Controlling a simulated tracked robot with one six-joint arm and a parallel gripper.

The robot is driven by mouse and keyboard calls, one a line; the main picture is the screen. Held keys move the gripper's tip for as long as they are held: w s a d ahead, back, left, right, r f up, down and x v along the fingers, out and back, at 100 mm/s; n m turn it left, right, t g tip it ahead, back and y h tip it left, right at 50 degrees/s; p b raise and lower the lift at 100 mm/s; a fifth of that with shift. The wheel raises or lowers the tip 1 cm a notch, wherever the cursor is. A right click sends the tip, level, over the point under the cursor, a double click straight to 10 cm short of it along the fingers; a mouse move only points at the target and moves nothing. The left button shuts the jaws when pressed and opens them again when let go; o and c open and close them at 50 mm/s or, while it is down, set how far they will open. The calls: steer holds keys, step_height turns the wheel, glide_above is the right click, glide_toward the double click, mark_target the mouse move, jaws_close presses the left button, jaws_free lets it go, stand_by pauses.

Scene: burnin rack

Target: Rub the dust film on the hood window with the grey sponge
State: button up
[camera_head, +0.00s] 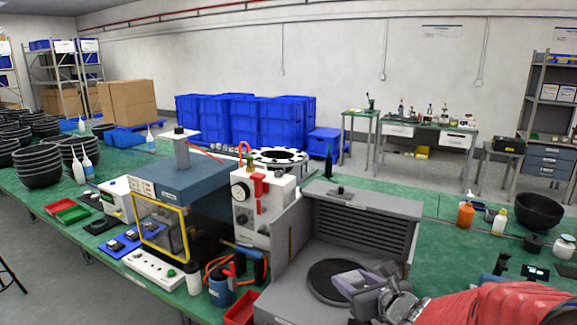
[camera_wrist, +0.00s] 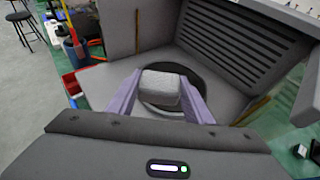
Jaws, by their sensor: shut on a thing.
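My gripper (camera_wrist: 160,98) has purple fingers and is shut on the grey sponge (camera_wrist: 160,86), which shows as a light grey block between the fingertips. In the head view my gripper (camera_head: 352,282) is at the lower right, above the round dark disc in the grey open-fronted booth. The hood (camera_head: 190,185) is a blue-topped box on the green bench, left of the gripper and apart from it. The hood window (camera_head: 162,230) has a yellow frame and faces the front left. I cannot clearly make out the dust film at this size.
The grey booth (camera_head: 292,240) has side walls and a slatted back close around my gripper. A white machine with a gauge (camera_head: 262,208) stands between booth and hood. A blue container (camera_head: 221,291), a red bin (camera_head: 241,309) and a white power strip (camera_head: 152,268) lie near the front edge.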

step_height(320, 180, down, 3)
steer(key=shift+r, duration=0.2)
steer(key=shift+s+f, duration=0.15)
steer(key=shift+f, duration=2.25)
steer(key=shift+r, duration=0.15)
steer(key=shift+r, duration=3.65)
steer(key=shift+w+a+f, duration=0.1)
steer(key=shift+w+f, duration=0.1)
steer(key=shift+f, duration=1.05)
steer(key=shift+s+f, duration=0.2)
steer(key=shift+f, duration=2.35)
steer(key=shift+r, duration=0.1)
